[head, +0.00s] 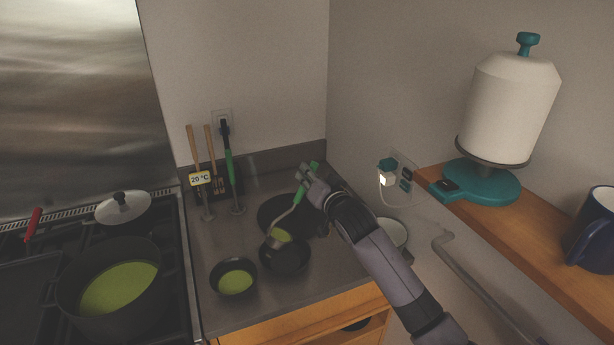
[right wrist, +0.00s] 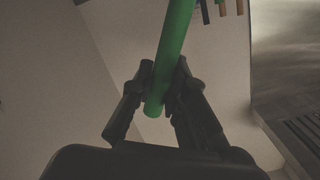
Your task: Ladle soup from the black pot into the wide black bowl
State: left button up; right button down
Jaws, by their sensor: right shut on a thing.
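The black pot (head: 68,291) with green soup stands on the stove at the left in the head view. My right gripper (head: 312,182) is shut on the green handle of the ladle (head: 300,194); the handle also shows between its fingers in the right wrist view (right wrist: 172,55). The ladle's head hangs low over the dark bowls on the counter. Green soup shows at the head; I cannot tell whether it lies in the ladle or a bowl. The widest black bowl (head: 268,208) is at the back, partly hidden by ladle and gripper. My left gripper is out of view.
A small black bowl (head: 226,289) with green soup and another dark bowl (head: 287,266) stand at the counter's front. A utensil holder (head: 229,187) is at the back, a pot lid (head: 122,207) on the stove. A wooden shelf (head: 500,237) lies right of my arm.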

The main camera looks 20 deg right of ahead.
jog(key=shift+w+d+f+m+b, duration=0.2)
jog(key=shift+d+f+m+b, duration=0.35)
jog(key=shift+d+f, duration=0.3)
jog(key=shift+w+d+f, duration=0.1)
jog(key=shift+d, duration=0.2)
jog(key=shift+d+f+m+b, duration=0.2)
jog(key=shift+d+m+b, duration=0.05)
jog(key=shift+b, duration=0.15)
jog(key=shift+w+d+f+m+b, duration=0.15)
jog(key=shift+d+f+m+b, duration=0.15)
jog(key=shift+d+f+b, duration=0.2)
jog(key=shift+d+f+y+b, duration=0.3)
jog(key=shift+d, duration=0.1)
jog(key=shift+w+d+f+m+b, duration=0.15)
jog(key=shift+d+f+m+b, duration=0.15)
jog(key=shift+m+b, duration=0.1)
jog(key=shift+d+f+g, duration=0.2)
jog(key=shift+d+g, duration=0.05)
jog(key=shift+g, duration=0.05)
jog(key=shift+w+d+f+m+b, duration=0.1)
jog(key=shift+d+f+m+b, duration=0.15)
jog(key=shift+b, duration=0.2)
jog(key=shift+w+d+f+m+b, duration=0.1)
jog(key=shift+d+f+m+b, duration=0.25)
jog(key=shift+d+f+b, duration=0.2)
